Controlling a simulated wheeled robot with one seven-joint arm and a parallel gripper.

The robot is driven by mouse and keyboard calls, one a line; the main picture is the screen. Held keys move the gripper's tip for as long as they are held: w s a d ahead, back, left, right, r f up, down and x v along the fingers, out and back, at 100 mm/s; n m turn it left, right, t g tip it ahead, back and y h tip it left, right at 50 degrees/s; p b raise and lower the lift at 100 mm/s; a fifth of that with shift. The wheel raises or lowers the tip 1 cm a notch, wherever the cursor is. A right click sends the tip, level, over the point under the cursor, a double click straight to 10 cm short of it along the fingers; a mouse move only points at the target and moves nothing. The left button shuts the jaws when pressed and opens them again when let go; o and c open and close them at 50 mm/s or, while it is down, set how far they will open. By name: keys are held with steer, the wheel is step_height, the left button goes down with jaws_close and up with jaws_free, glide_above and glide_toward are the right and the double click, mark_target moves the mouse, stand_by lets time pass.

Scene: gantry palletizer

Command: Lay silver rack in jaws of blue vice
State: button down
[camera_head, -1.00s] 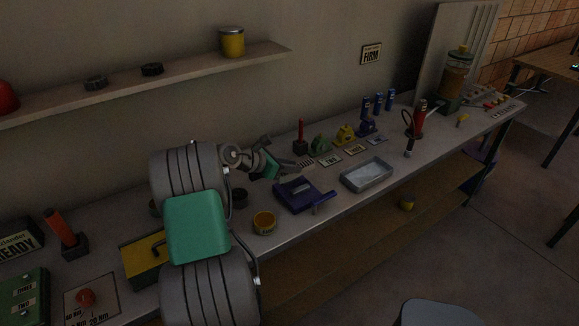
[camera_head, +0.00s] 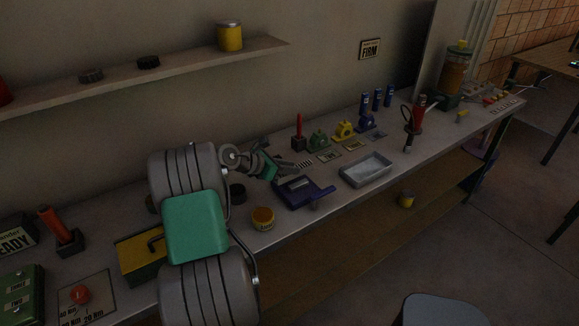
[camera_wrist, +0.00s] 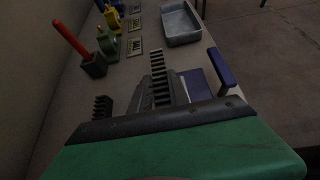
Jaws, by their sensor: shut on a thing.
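The blue vice (camera_head: 299,193) stands on the bench, right of and nearer than my gripper in the head view. Its handle side points to the front right. My gripper (camera_head: 283,166) is at the back left of the vice, small and dark in this view. In the wrist view, a grey toothed bar, the silver rack (camera_wrist: 158,76), sticks out beyond my gripper's dark front rail, and my gripper is shut on it. The vice also shows in the wrist view (camera_wrist: 195,84), right of the rack and partly hidden. The exact grip on the rack is hidden.
A grey tray (camera_head: 365,169) stands right of the vice. A red-handled tool in a dark block (camera_head: 299,139) and green and yellow pieces (camera_head: 319,140) stand behind. A dark toothed block (camera_wrist: 102,107) shows at the wrist view's left.

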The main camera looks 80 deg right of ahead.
steer(key=shift+f, duration=1.25)
steer(key=c, duration=1.2)
jaws_free()
steer(key=shift+o, duration=0.2)
